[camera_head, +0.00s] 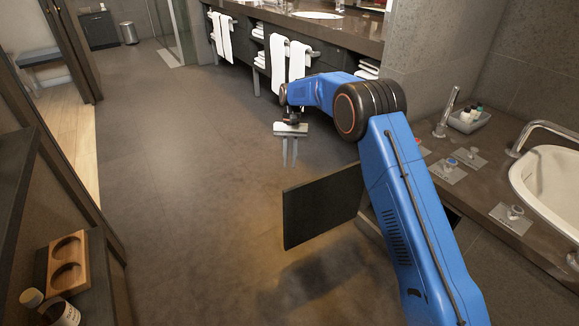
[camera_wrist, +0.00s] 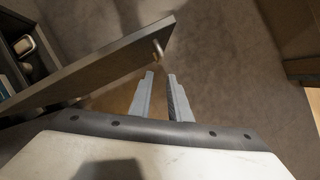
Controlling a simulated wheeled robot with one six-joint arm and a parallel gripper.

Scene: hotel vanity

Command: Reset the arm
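My gripper (camera_head: 290,152) hangs from the end of my blue arm, in the middle of the head view, pointing down above the bare floor. Its two fingers show a narrow gap with nothing between them. In the wrist view, the gripper (camera_wrist: 162,84) shows both grey fingers apart and empty. Its fingertips appear close to the edge of an open dark cabinet door (camera_wrist: 90,68) with a small metal handle (camera_wrist: 158,49). I cannot tell whether they touch. In the head view the door (camera_head: 322,207) stands out from the vanity below my arm.
The vanity counter (camera_head: 471,190) on the right holds a sink (camera_head: 552,180), a tray of small bottles (camera_head: 468,119) and several small packets. A dark shelf at lower left holds a wooden holder (camera_head: 67,264) and bottles. White towels (camera_head: 279,62) hang at the back. The central floor is clear.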

